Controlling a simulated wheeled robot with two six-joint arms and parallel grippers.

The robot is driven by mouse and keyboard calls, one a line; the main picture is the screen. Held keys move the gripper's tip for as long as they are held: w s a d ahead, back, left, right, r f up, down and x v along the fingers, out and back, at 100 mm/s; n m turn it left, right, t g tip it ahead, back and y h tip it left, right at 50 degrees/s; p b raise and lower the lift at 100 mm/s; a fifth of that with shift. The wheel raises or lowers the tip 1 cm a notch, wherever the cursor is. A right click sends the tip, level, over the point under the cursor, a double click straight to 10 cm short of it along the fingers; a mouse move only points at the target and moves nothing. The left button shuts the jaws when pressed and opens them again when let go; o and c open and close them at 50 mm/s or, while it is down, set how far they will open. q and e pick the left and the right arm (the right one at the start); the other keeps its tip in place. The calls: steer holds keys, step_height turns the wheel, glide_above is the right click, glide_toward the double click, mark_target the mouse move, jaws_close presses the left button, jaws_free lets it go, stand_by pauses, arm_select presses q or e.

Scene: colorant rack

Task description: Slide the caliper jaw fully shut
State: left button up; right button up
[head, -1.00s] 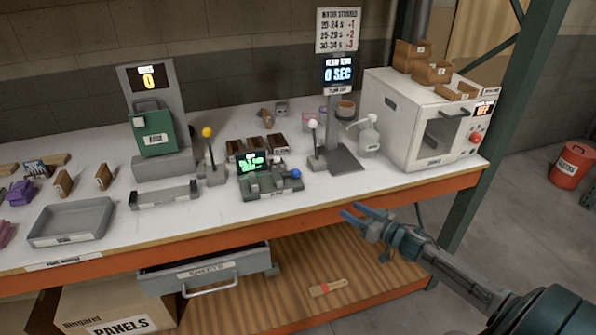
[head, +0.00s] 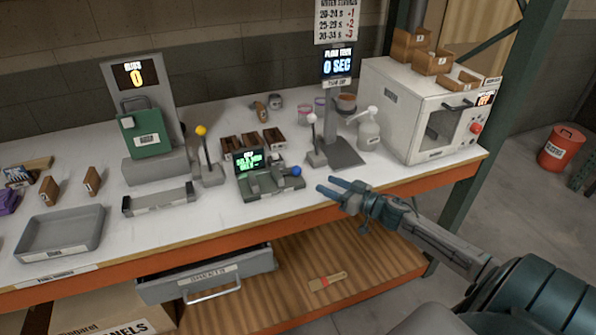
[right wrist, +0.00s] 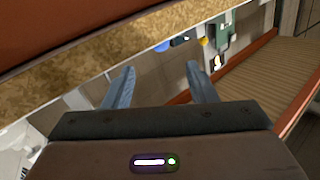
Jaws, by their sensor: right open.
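The caliper device (head: 268,184) is a dark grey-green bench unit with a lit green-text display (head: 249,160) and a blue ball knob (head: 296,170) at its right end. It sits near the front edge of the white table. A gap between its jaw parts is too small to judge. My right gripper (head: 325,187) is open and empty, just right of and in front of the knob, apart from it. In the right wrist view the two blue fingers (right wrist: 160,80) are spread, and a blue round thing, likely the knob, shows beyond them. My left gripper is not in view.
A lever with a white knob (head: 312,119) and a post with a display stand right behind the caliper. A yellow-knobbed lever (head: 201,131) stands to its left. A white oven (head: 405,110) is at right. An open drawer (head: 205,283) juts out below the table's orange front edge.

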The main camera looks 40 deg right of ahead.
mark_target(300, 172)
steer(key=shift+w+a+r, duration=0.15)
steer(key=shift+w+r, duration=0.05)
steer(key=shift+w, duration=0.05)
steer(key=p+x, duration=0.1)
steer(key=x, duration=0.2)
steer(key=shift+r+p, duration=0.15)
steer(key=shift+p, duration=0.15)
steer(key=p+x, duration=0.1)
steer(key=x, duration=0.4)
steer(key=shift+w+a+f+p, duration=0.3)
steer(key=shift+w+f+p, duration=0.05)
steer(key=shift+w, duration=0.3)
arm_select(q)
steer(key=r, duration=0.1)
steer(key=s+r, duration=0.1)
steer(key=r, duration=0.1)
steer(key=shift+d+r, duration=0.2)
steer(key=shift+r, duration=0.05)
